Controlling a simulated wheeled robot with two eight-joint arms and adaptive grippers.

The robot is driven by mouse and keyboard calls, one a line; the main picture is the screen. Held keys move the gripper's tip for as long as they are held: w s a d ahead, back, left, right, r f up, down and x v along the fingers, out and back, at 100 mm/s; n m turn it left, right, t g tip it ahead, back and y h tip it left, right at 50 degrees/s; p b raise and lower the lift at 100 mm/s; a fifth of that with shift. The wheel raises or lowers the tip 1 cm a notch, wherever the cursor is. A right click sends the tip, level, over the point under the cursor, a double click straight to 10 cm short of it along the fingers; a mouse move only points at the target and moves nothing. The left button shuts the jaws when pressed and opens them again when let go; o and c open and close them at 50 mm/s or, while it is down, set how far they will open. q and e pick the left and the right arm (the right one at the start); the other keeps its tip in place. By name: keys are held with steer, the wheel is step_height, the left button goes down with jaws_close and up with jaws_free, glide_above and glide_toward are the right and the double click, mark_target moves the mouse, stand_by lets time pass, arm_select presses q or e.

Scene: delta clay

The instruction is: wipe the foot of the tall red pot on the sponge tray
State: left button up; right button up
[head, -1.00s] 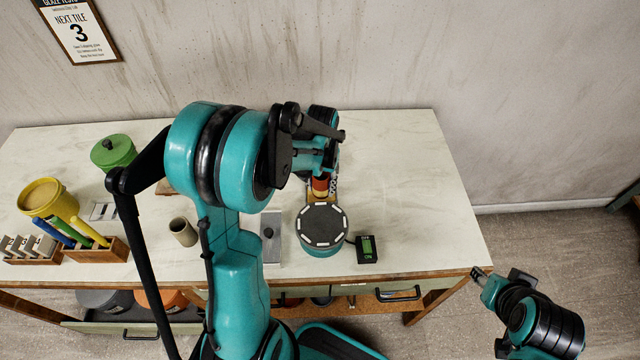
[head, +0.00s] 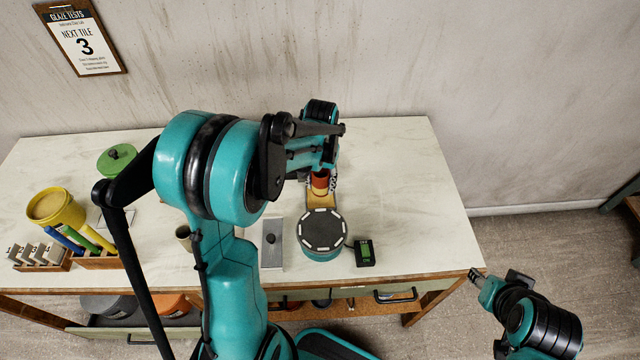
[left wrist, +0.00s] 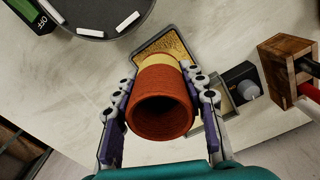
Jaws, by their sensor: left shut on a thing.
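The tall red pot (head: 320,184) is held between the fingers of my left gripper (left wrist: 160,76). In the left wrist view, I look into the dark open mouth of the red pot (left wrist: 165,108), with its paler lower part pointing away from the camera. The sponge tray (head: 323,202), with a tan sponge in a grey rim, lies under the pot's foot end. It also shows in the left wrist view (left wrist: 150,48). I cannot tell whether the foot touches the sponge. My right gripper (head: 477,277) is empty off the table's front right corner; its jaw opening is unclear.
A round dark turntable (head: 322,230) stands just in front of the tray, with a switch box (head: 366,252) to its right. A wooden tool block (left wrist: 287,62) stands near the tray. The table's right side is clear.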

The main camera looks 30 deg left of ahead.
arm_select(q)
steer(key=shift+r+p, duration=0.7)
steer(key=shift+r, duration=0.55)
